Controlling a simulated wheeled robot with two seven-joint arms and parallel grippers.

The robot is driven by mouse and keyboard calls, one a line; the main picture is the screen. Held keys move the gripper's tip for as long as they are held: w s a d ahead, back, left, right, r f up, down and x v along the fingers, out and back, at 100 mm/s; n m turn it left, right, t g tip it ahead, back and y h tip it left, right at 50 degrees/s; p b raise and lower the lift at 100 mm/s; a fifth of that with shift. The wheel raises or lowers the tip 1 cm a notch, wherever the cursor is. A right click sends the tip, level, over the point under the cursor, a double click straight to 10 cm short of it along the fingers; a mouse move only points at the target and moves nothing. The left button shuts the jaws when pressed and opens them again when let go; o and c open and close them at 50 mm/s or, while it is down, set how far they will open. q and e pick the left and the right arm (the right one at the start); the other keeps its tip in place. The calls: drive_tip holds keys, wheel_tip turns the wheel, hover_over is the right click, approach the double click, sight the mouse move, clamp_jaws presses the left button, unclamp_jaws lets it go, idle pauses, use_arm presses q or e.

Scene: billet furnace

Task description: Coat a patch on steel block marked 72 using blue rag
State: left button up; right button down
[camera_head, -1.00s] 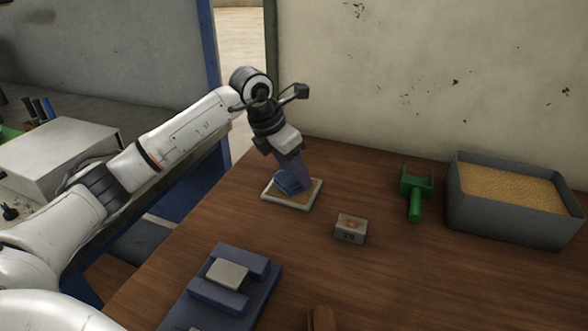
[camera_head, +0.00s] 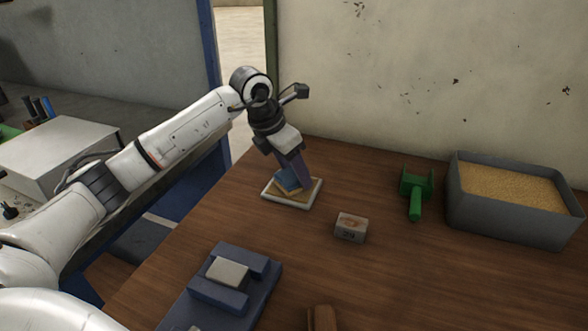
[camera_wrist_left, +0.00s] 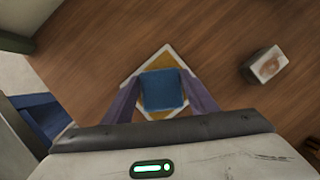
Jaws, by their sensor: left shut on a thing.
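My left gripper (camera_head: 292,176) is shut on a folded blue rag (camera_head: 287,180). The rag is over a shallow white tray (camera_head: 273,198) with a yellow-brown surface inside. In the left wrist view, the rag (camera_wrist_left: 162,90) sits between the two purple fingers, above the middle of the tray (camera_wrist_left: 135,78). I cannot tell whether the rag touches the tray. A small grey steel block (camera_head: 351,228) stands apart, right of the tray, with a brownish patch on top and a number on its front too small to read surely. It also shows in the left wrist view (camera_wrist_left: 266,64).
A blue fixture (camera_head: 262,295) holding a pale block (camera_head: 228,272) lies at the front left. A green tool (camera_head: 415,193) and a grey bin of grains (camera_head: 510,222) stand at the right. A brown object (camera_head: 322,318) is at the bottom edge. The wooden table between is clear.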

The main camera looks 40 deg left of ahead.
sight(295, 175)
use_arm(q)
drive_tip(key=shift+r+p, duration=2.75)
drive_tip(key=shift+r, duration=0.75)
drive_tip(key=shift+s+d+f+m, duration=0.15)
drive_tip(key=shift+d+m, duration=0.15)
drive_tip(key=s+d+m+g, duration=0.3)
drive_tip(key=s+m, duration=0.3)
drive_tip(key=m, duration=0.4)
drive_tip(key=s+d+f+m+g+y, duration=0.1)
drive_tip(key=s+d+m+g, duration=0.2)
drive_tip(key=s+d+m, duration=0.3)
drive_tip(key=s+d+m+g, duration=0.3)
drive_tip(key=s+d+m, duration=0.2)
drive_tip(key=m, duration=1)
drive_tip(key=s, duration=0.3)
drive_tip(key=shift+f, duration=0.25)
